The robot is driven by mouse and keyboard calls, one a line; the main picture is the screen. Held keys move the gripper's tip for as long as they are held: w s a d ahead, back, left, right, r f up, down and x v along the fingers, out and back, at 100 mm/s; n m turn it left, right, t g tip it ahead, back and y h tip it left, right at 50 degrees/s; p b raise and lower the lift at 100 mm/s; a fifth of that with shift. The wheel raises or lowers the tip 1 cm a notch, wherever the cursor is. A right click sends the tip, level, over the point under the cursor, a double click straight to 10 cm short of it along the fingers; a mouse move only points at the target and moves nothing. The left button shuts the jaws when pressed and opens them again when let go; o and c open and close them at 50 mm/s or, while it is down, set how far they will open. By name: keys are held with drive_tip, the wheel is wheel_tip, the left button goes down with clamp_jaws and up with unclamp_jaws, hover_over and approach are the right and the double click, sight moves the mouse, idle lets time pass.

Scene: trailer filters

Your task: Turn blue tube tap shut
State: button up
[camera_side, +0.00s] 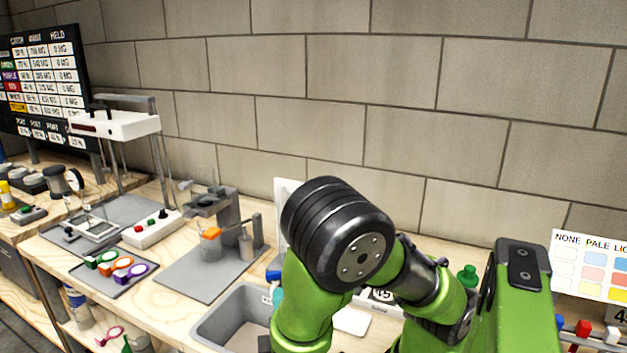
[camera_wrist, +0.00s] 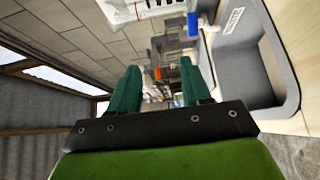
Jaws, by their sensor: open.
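A small blue part (camera_side: 273,275), which looks like the blue tap, shows at the back edge of the grey sink, partly hidden by my arm in the side view. In the wrist view a blue piece (camera_wrist: 193,24) sits at the top, beside the sink rim; which way its handle points is too small to tell. My gripper (camera_wrist: 162,85) shows in the wrist view with two green fingers apart and nothing between them. The blue piece is beyond the fingertips and to their upper right. In the side view my arm hides the gripper.
The grey sink (camera_wrist: 285,70) is at the right of the wrist view, with a white label (camera_wrist: 233,20) by its rim. A white object (camera_wrist: 140,10) is at the top. A grey stand with a beaker (camera_side: 212,246) stands left of the sink; several coloured rings lie on a tray (camera_side: 85,273).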

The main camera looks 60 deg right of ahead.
sight(276, 276)
wheel_tip(276, 276, down, 6)
drive_tip(key=shift+f, duration=0.45)
drive_tip(key=shift+w+d, duration=0.15)
drive_tip(key=shift+d, duration=0.05)
drive_tip(key=x, duration=1.6)
drive_tip(key=shift+w+d, duration=0.15)
drive_tip(key=shift+w, duration=0.05)
clamp_jaws()
